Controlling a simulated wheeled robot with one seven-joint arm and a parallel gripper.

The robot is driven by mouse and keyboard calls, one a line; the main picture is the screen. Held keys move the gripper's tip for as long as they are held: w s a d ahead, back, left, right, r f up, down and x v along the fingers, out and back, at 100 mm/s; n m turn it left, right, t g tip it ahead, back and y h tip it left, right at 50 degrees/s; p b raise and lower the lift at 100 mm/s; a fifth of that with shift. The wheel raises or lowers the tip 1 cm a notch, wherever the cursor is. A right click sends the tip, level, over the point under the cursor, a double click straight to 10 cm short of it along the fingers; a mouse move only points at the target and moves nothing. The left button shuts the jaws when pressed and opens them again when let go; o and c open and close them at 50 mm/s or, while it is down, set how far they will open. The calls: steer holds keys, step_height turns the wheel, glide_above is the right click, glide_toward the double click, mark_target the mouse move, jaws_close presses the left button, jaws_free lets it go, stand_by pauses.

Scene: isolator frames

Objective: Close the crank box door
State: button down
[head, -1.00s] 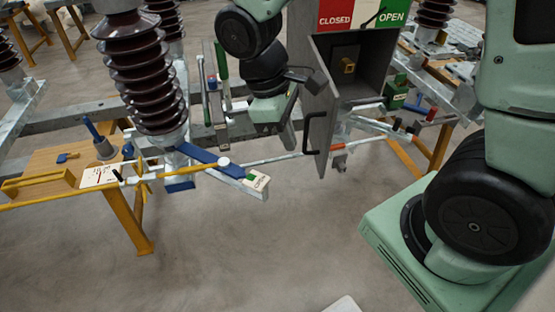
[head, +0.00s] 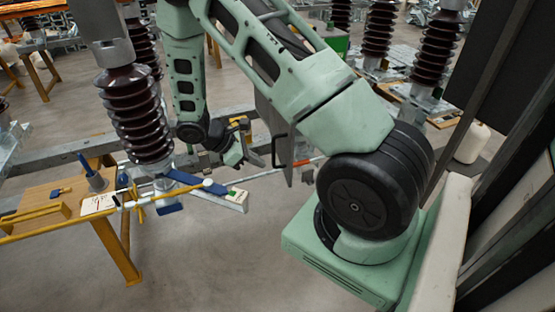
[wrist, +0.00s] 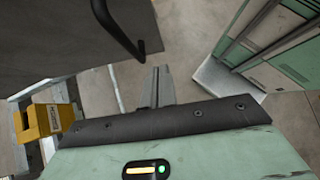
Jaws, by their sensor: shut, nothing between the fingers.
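The crank box door is a grey panel (head: 270,122) with a black bar handle (head: 279,150) in the head view. It hangs edge-down beside my arm, which hides the box itself and its opening. In the wrist view a dark grey panel (wrist: 60,38) with a black handle (wrist: 122,30) fills the upper left and looks like the same door. My gripper (head: 256,160) is left of the handle in the head view. In the wrist view its fingers (wrist: 160,82) are together and empty, below and right of the handle, apparently apart from it.
A yellow block (wrist: 48,120) lies left of my fingers in the wrist view. Brown ribbed insulators (head: 138,115) and a wooden table (head: 55,200) stand at left. A metal rod (head: 275,171) crosses below the door. The floor in front is clear.

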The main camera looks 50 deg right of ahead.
mark_target(289, 169)
steer(key=shift+s+d+f+p, duration=0.4)
steer(key=shift+s+d+p, duration=0.15)
steer(key=shift+s+d, duration=0.25)
steer(key=shift+s+d+f+p, duration=0.45)
steer(key=shift+s+d+p, duration=0.2)
steer(key=shift+d, duration=0.2)
steer(key=shift+s+d+f+p, duration=0.4)
steer(key=shift+s+d+p, duration=0.1)
steer(key=shift+s+d, duration=0.3)
